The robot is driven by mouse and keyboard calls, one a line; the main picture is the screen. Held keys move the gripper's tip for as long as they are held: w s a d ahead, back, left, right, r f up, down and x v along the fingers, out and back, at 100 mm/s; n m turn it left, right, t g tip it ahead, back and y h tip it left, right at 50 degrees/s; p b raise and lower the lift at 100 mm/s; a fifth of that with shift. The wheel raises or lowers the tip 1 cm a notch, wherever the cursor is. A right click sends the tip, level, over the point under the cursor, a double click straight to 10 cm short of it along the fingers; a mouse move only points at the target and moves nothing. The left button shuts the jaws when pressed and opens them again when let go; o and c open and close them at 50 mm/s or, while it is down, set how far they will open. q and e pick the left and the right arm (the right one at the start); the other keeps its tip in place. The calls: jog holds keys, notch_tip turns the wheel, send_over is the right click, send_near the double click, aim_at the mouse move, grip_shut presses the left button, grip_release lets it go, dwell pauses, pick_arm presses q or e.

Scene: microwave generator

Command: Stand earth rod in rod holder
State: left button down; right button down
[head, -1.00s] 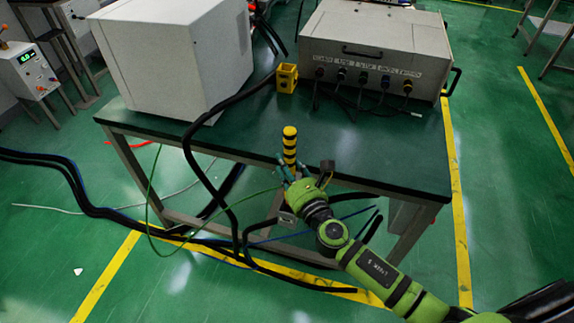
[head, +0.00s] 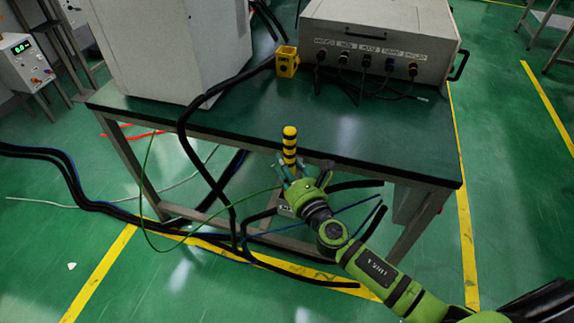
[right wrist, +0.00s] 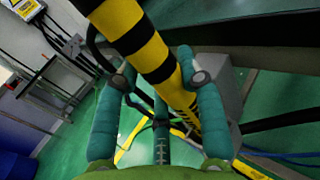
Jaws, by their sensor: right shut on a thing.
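The earth rod (head: 290,142) is banded yellow and black with a yellow rounded top. My right gripper (head: 291,172) is shut on it and holds it roughly upright in front of the table's front edge. In the right wrist view the rod (right wrist: 142,45) runs slanted between the teal fingers of the right gripper (right wrist: 160,82). The rod's lower end is hidden in the head view. The rod holder (head: 287,61) is a small yellow block with an opening, standing on the table between the two cabinets. My left gripper is in neither view.
The green table (head: 370,135) has clear top between its front edge and the holder. A white cabinet (head: 165,50) stands left, and a grey box (head: 375,40) with plugged cables stands right. A thick black cable (head: 184,140) hangs over the front edge. More cables lie on the floor.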

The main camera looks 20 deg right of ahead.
jog(key=shift+f+b, duration=0.45)
dwell(0.4)
jog(key=c, duration=0.7)
grip_release()
jog(key=s+d, duration=0.1)
jog(key=s, duration=1.1)
jog(key=shift+d, duration=0.35)
jog(key=shift+w, duration=0.1)
